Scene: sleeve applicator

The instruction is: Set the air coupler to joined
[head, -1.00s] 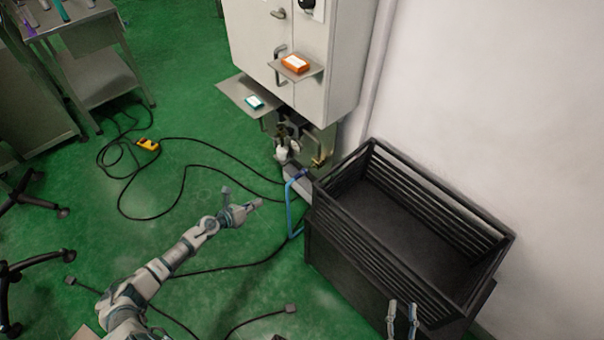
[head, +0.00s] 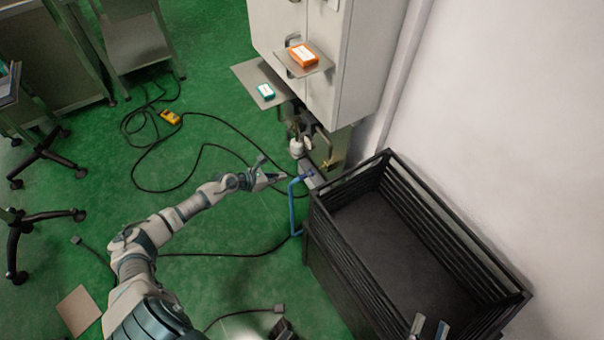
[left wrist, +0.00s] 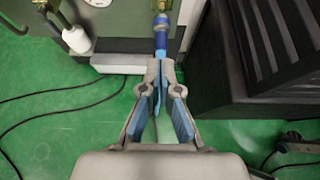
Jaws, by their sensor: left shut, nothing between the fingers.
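The blue air hose (head: 292,212) hangs in a bent loop at the cabinet's lower front, beside the black crate. Its blue coupler end (left wrist: 161,37) shows in the left wrist view just beyond my fingertips, in line with a brass-coloured fitting (left wrist: 161,5). I cannot tell whether the two are joined. My left gripper (head: 284,176) is shut and empty, close to the upper bend of the hose. Its fingertips (left wrist: 160,72) meet in the left wrist view and hide part of the hose. My right gripper (head: 429,327) is at the bottom edge, its fingers apart and empty.
The black slatted crate (head: 318,215) stands right of the hose, close to the wall. The pale cabinet (head: 350,75) has shelves holding an orange box (head: 303,54) and a teal box (head: 265,90). Black cables (head: 190,185) lie on the open green floor to the left.

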